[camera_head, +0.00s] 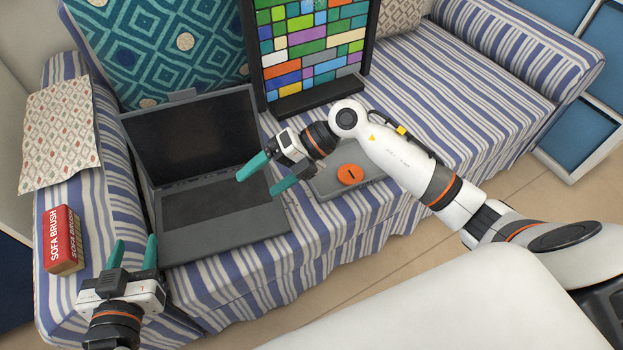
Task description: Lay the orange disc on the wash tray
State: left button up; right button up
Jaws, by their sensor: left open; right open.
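The orange disc (350,174) lies flat on a flat grey tray (325,187), which looks like the wash tray, on the striped sofa seat. My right arm covers part of that tray.
A colourful glass panel (312,50) stands behind. The sofa seat right of my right arm is clear.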

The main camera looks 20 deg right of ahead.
jog(key=s+a+r+m+t+y, duration=0.2)
jog(key=s+a+r+y, duration=0.1)
jog(key=a+r+y, duration=0.35)
jog(key=d+r+m+t, duration=0.4)
jog(key=r+m+t, duration=0.4)
jog(key=m+t, duration=0.25)
jog(key=w+d+f+m+t+h, duration=0.25)
jog(key=d+m+t+h, duration=0.45)
jog(key=m+h, duration=0.55)
jog(key=s+d+f+m+g+h, duration=0.1)
jog(key=s+f+m+g+h, duration=0.1)
jog(key=s+f+m+g, duration=0.4)
notch_tip(320, 180, down, 4)
jog(key=shift+f+m, duration=0.1)
jog(key=shift+m, duration=0.8)
jog(key=shift+d, duration=0.1)
